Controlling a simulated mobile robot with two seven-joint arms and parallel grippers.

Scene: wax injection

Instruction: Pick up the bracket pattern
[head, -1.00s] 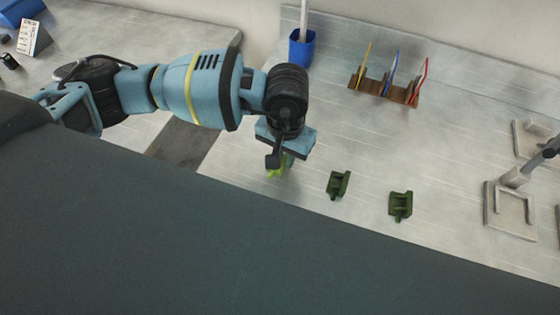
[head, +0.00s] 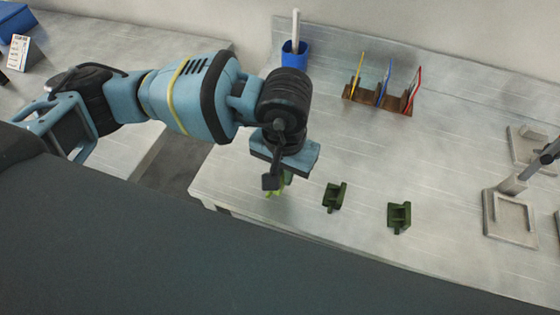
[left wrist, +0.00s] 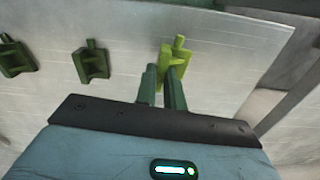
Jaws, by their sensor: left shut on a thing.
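The bracket pattern is a light green piece (head: 284,183), mostly hidden behind my left gripper in the head view. It shows more clearly in the left wrist view (left wrist: 176,58), between and just beyond the fingertips. My left gripper (head: 276,182) is shut on it, with the two dark green fingers (left wrist: 163,85) close together in the wrist view. I cannot tell how far the bracket is from the table. Two dark green brackets, a nearer one (head: 334,197) and a further one (head: 399,217), stand to its right. My right gripper is not in view.
The grey worktable (head: 440,150) has free room between the brackets and the tool rack (head: 378,95). A blue cup (head: 295,53) stands at the back. Pale square fixtures (head: 510,218) are at the right. The table's left edge is close to the gripper.

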